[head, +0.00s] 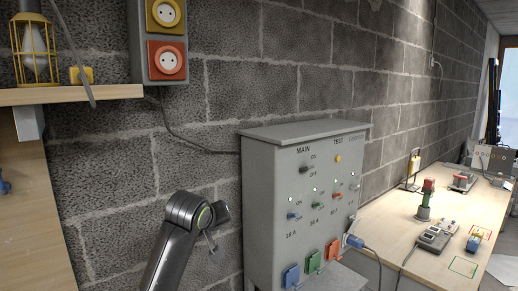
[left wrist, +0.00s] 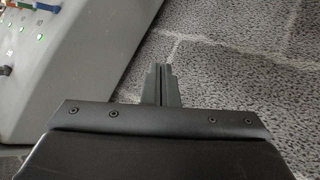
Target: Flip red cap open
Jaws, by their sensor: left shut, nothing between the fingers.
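The red cap (head: 333,248) is the rightmost of the three coloured caps low on the front of the grey cabinet (head: 262,195) in the head view. It looks down over its socket, though it is small in the picture. My left gripper (head: 211,243) is left of the cabinet, well away from the red cap. In the left wrist view its fingers (left wrist: 161,85) are together with nothing between them. Part of the cabinet (left wrist: 50,65) shows there at the left, but the red cap does not. My right gripper is in neither view.
A blue cap (head: 291,277) and a green cap (head: 314,262) sit left of the red one. A blue plug (head: 354,241) with a cable is at the right. The block wall (head: 300,60) runs behind. A workbench (head: 395,215) holding several devices stands beyond the cabinet.

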